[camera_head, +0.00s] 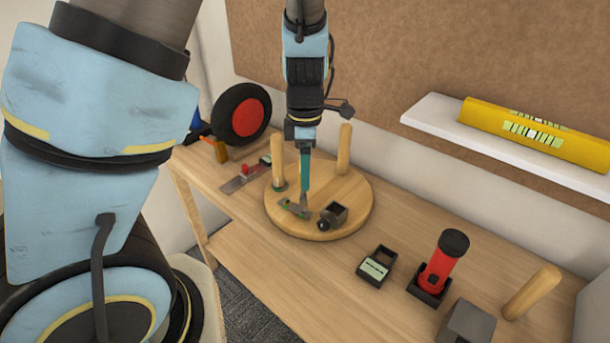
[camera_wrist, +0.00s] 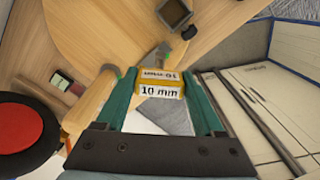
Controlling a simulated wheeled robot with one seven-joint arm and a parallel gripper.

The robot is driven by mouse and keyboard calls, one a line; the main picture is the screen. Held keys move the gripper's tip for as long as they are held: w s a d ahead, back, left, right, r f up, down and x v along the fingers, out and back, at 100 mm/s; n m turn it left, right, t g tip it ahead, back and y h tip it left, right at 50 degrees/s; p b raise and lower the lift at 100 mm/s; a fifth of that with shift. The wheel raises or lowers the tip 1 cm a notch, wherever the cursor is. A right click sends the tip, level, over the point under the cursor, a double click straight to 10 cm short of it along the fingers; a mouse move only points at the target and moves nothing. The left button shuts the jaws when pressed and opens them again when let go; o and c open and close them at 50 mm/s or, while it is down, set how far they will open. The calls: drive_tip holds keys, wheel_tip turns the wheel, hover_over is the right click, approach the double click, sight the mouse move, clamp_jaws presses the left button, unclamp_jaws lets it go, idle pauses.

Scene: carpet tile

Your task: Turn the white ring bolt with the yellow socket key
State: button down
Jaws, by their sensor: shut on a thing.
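My gripper (camera_head: 304,198) points down over the round wooden board (camera_head: 355,205). In the wrist view, my gripper (camera_wrist: 160,78) has its teal fingers on either side of the yellow socket key (camera_wrist: 160,88), which bears "10 mm" labels. It is shut on this key. In the head view the yellow of the key cannot be made out. A grey, green-tipped piece (camera_head: 293,208) shows at the fingertips, and a similar piece (camera_wrist: 158,54) shows just beyond the key in the wrist view. I cannot make out the white ring bolt in either view.
Wooden pegs (camera_head: 344,149) stand on the board, and a dark square socket block (camera_head: 333,215) sits beside my fingers. A wheel with a red hub (camera_head: 248,117) stands at the back left. A red torch (camera_head: 440,265) and dark holders stand on the right. A yellow level (camera_head: 540,135) lies on a shelf.

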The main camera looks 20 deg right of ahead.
drive_tip(key=shift+r, duration=0.6)
idle(0.6)
drive_tip(key=shift+s+f+m+b, duration=0.15)
drive_tip(key=shift+m+b, duration=0.3)
drive_tip(key=shift+m, duration=0.45)
drive_tip(key=m+b, duration=0.1)
drive_tip(key=m, duration=0.3)
drive_tip(key=shift+s, duration=0.1)
drive_tip(key=m+b, duration=0.2)
drive_tip(key=m, duration=0.5)
drive_tip(key=r+m+b, duration=0.1)
drive_tip(key=m, duration=0.1)
drive_tip(key=shift+a, duration=0.15)
drive_tip(key=m, duration=0.2)
drive_tip(key=m+b, duration=0.1)
drive_tip(key=m, duration=0.1)
drive_tip(key=shift+a+r, duration=0.15)
drive_tip(key=shift+r, duration=0.15)
drive_tip(key=shift+r+m, duration=0.1)
drive_tip(key=shift+m, duration=0.2)
